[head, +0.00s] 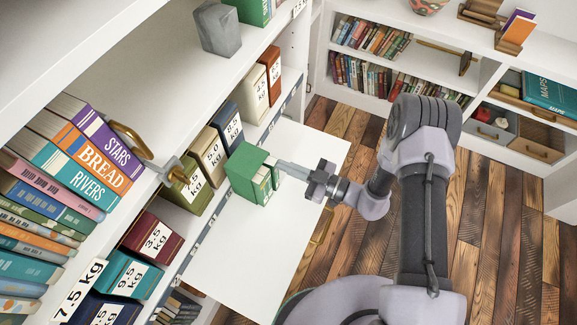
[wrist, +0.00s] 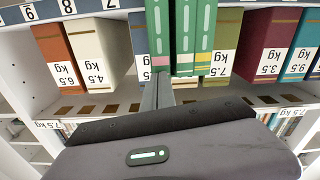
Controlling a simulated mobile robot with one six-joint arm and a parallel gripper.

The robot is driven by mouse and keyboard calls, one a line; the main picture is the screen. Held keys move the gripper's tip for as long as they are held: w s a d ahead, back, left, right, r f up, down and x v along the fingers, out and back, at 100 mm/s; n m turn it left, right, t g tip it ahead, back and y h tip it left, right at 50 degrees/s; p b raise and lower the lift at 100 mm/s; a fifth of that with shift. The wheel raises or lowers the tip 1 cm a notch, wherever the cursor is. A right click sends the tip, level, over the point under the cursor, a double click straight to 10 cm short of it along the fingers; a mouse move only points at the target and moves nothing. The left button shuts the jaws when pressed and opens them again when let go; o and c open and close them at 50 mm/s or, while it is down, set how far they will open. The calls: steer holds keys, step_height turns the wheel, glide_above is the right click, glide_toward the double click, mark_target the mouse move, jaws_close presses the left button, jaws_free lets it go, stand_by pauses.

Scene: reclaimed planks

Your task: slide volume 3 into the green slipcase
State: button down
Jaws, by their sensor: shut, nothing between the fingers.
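The green slipcase (head: 250,172) stands on a white board in front of the shelf in the head view. In the wrist view, three green spines with pale marks stand side by side. The left spine (wrist: 158,35) has a pink band and looks nearer than the other two (wrist: 194,38). I cannot read which is volume 3, nor clearly tell the case walls from the books. My gripper (head: 283,168) is shut and empty, with its fingertips at the spine side of the green set. In the wrist view the fingers (wrist: 157,88) meet just below the left spine; contact is unclear.
Weight-labelled boxes, such as a maroon one (head: 152,238) and a cream one (head: 254,93), fill the shelf behind. The white board (head: 240,255) is clear around the green set.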

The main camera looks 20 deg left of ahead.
steer(key=shift+a, duration=0.15)
steer(key=shift+s+d, duration=0.1)
steer(key=shift+d, duration=1.55)
